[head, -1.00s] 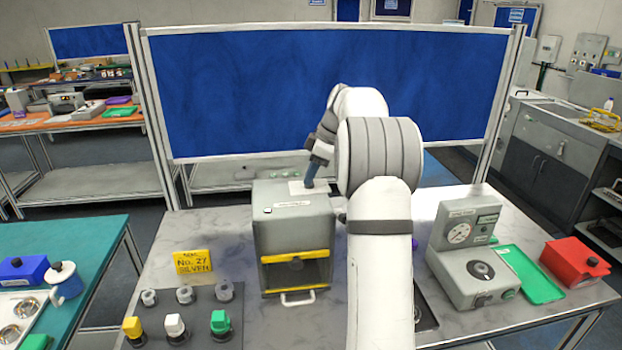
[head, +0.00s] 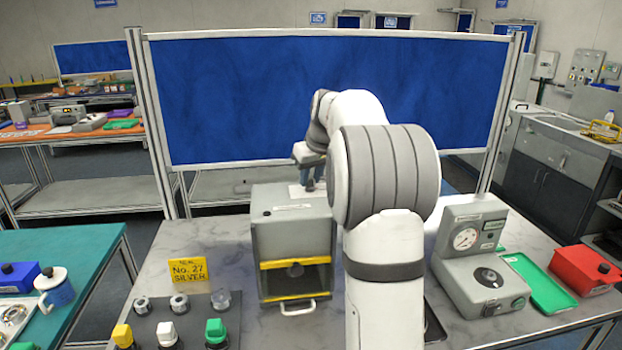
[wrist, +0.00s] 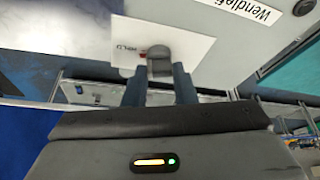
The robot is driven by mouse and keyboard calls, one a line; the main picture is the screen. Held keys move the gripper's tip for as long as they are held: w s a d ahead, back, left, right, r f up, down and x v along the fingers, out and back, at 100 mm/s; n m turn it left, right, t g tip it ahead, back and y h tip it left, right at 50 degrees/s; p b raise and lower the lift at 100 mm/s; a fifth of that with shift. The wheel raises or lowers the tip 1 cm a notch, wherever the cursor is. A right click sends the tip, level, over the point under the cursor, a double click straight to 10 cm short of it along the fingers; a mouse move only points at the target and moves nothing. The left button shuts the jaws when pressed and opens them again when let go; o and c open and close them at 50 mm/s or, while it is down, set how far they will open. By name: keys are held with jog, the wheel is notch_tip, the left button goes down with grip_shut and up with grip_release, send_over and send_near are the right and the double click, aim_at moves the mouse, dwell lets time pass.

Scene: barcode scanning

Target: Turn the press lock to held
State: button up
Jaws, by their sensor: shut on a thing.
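The press (head: 290,235) is a grey box with a yellow-edged front opening and a handle below, on the table. On its top at the back right lies a white plate (head: 297,191). In the wrist view the plate (wrist: 190,47) bears the word HELD and a red mark, and a small dark grey lock knob (wrist: 158,62) stands on it. My gripper (wrist: 158,80) has its fingers either side of the knob and is shut on it. In the head view my gripper (head: 313,186) points down at the plate; the knob is hidden there.
A yellow sign (head: 188,271) reading No. 27 SILVER stands left of the press, behind several knobs and stamps. A grey gauge device (head: 470,262), a green tray (head: 540,285) and a red box (head: 586,268) are at right. A blue panel (head: 250,100) stands behind.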

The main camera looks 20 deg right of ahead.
jog(key=shift+a+m+h, duration=0.1)
jog(key=shift+m+h, duration=0.7)
jog(key=shift+m, duration=1.1)
jog(key=o, duration=1)
jog(key=v, duration=0.7)
jog(key=shift+a+r+b, duration=0.1)
jog(key=shift+r+b, duration=0.25)
jog(key=shift+r, duration=0.05)
